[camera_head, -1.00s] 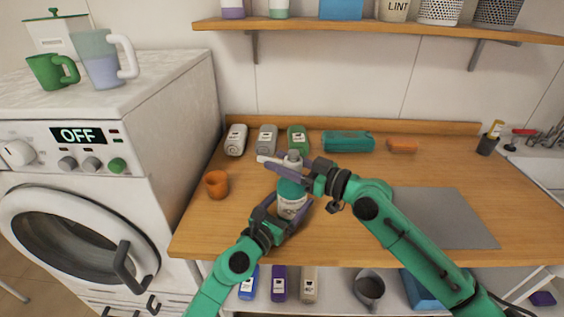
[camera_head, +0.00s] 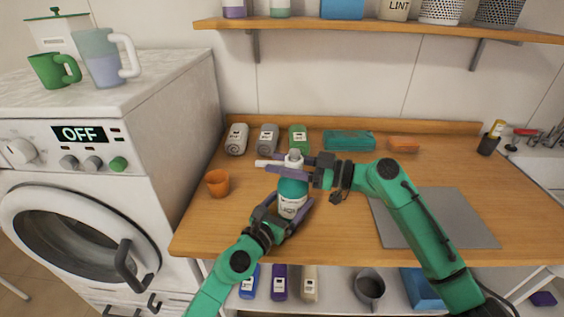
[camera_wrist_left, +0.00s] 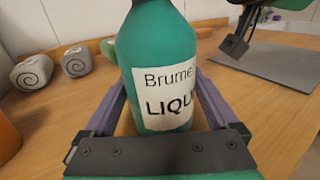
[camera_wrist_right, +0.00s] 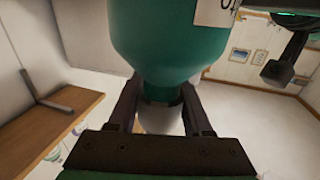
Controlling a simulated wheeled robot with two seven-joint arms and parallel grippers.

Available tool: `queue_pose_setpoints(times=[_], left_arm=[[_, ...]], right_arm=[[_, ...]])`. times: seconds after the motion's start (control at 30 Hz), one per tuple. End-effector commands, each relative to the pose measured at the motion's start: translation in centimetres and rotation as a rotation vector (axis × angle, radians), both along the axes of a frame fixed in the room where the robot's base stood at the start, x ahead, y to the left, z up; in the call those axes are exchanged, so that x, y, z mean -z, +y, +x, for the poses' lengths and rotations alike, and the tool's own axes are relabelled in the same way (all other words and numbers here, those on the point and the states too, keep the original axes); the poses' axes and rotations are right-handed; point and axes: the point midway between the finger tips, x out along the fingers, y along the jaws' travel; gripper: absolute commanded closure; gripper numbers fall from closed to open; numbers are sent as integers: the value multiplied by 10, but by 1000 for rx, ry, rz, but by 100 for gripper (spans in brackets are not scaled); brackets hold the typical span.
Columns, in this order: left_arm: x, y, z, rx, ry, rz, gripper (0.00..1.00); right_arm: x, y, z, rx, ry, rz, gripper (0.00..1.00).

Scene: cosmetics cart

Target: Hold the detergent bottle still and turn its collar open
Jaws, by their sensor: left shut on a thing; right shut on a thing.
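The detergent bottle (camera_head: 292,188), green with a white label, stands upright on the wooden counter. My left gripper (camera_head: 288,209) is shut on its body, low down, one finger on each side. In the left wrist view the bottle (camera_wrist_left: 158,60) sits between the purple fingers, its top out of frame. My right gripper (camera_head: 293,168) comes in level from the right and is shut around the pale collar at the neck. In the right wrist view the collar (camera_wrist_right: 162,117) is between the fingers, partly hidden. A white piece points left at the collar's height.
An orange cup (camera_head: 217,183) stands left of the bottle. A grey mat (camera_head: 455,220) lies right. A washing machine (camera_head: 90,190) stands left.

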Motion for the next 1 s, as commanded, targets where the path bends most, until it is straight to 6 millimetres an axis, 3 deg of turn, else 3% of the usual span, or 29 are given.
queue_pose_setpoints(times=[0.3,0.33,0.4,0.77,0.87,1.0], left_arm=[[-1,1,1,-3,-2,-2,100],[-1,1,1,-3,-2,-2,100],[-1,1,1,-3,-2,-2,100],[-1,0,0,-1,-1,-2,100],[-1,0,0,-1,-1,-2,100],[-1,0,0,-1,-1,-2,100]], right_arm=[[2,-2,1,-4,-1,-3,100],[2,-2,1,-4,-1,-3,39],[1,-1,1,-4,-1,-3,19],[1,-6,-1,-5,0,-1,19],[1,-23,-4,-3,-1,-2,19],[2,-60,-13,-1,1,-3,19]])
